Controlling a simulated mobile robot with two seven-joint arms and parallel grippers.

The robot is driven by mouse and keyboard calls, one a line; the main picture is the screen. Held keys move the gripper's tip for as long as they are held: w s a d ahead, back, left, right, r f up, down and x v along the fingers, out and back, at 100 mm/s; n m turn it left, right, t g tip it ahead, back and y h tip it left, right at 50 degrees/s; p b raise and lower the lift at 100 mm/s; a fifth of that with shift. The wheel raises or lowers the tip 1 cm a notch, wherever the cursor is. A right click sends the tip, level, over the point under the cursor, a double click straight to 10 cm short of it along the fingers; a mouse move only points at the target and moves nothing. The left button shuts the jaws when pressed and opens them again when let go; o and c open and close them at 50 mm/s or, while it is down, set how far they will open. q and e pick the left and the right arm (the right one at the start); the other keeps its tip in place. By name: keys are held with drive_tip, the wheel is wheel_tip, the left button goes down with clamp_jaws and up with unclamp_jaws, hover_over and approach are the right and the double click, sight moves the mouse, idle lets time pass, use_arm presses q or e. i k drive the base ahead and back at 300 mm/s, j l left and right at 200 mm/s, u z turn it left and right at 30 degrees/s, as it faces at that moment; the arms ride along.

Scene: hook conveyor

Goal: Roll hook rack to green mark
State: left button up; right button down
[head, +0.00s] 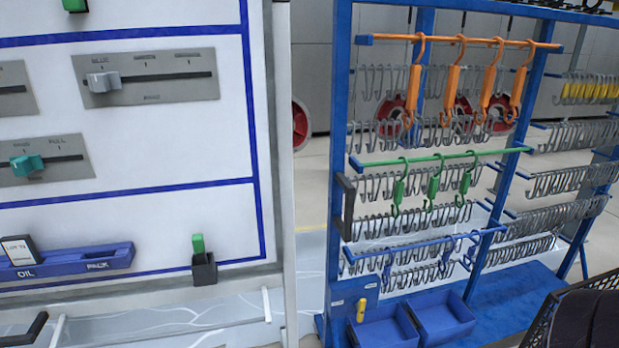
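The blue hook rack (338,120) stands upright on the right side of the head view. An orange rail (460,40) with several orange hooks is at its top. A green rail (440,160) with three green hooks is in the middle, and a blue rail (425,242) is lower down. Many grey hooks hang behind them. A black handle (346,205) is on the rack's left post. I see no green mark on the visible floor. The rack's wheels cannot be made out. Neither of my grippers is in view.
A white panel (150,120) with sliders stands at the left. A green piece (198,245) sits in its black holder. Blue bins (445,316) are at the rack's foot. A black mesh basket (545,325) is at bottom right. A narrow floor strip (311,270) lies between panel and rack.

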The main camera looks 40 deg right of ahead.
sight(504, 303)
drive_tip(key=z, duration=2.55)
